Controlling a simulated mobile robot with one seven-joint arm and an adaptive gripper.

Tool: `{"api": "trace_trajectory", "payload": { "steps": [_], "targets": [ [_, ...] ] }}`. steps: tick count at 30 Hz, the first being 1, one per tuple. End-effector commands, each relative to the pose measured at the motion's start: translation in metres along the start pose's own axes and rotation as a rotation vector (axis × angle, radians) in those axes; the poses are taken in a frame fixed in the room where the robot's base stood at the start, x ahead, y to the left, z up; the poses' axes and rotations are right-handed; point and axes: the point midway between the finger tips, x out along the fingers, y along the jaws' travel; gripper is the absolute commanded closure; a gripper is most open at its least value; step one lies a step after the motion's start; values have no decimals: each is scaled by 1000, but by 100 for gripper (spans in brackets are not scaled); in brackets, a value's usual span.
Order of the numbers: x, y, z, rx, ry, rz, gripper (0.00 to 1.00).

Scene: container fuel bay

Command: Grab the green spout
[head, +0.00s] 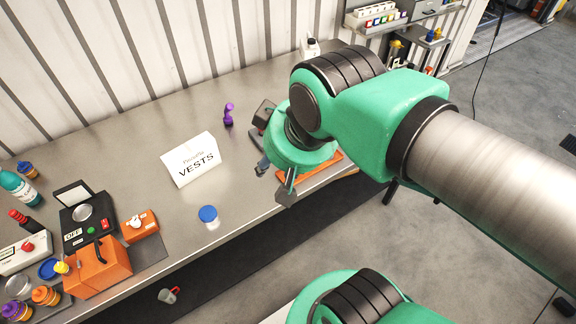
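I cannot make out a green spout in the head view. A purple spout-like piece (229,115) stands on the steel bench, behind the white VESTS sign. A small yellow spout-like piece (61,267) is at the orange can at the lower left. My gripper (274,182) is over the bench's front edge, right of the sign. Its two fingers point down and stand apart, with nothing seen between them. My green wrist and arm hide part of the bench behind them.
The steel bench (255,88) is clear around the VESTS sign (190,160) and blue-lidded jar (209,217). An orange can (97,268), a scale (86,214) and a teal bottle (18,188) crowd the left. An orange tray (322,172) lies partly behind my wrist. A mug (168,296) is below the bench.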

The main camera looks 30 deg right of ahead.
Motion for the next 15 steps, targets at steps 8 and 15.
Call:
{"api": "trace_trajectory", "payload": {
  "steps": [8, 15],
  "targets": [
    [14, 9, -18, 19, -44, 13, 60],
    [50, 32, -51, 59, -127, 34, 60]
  ]
}}
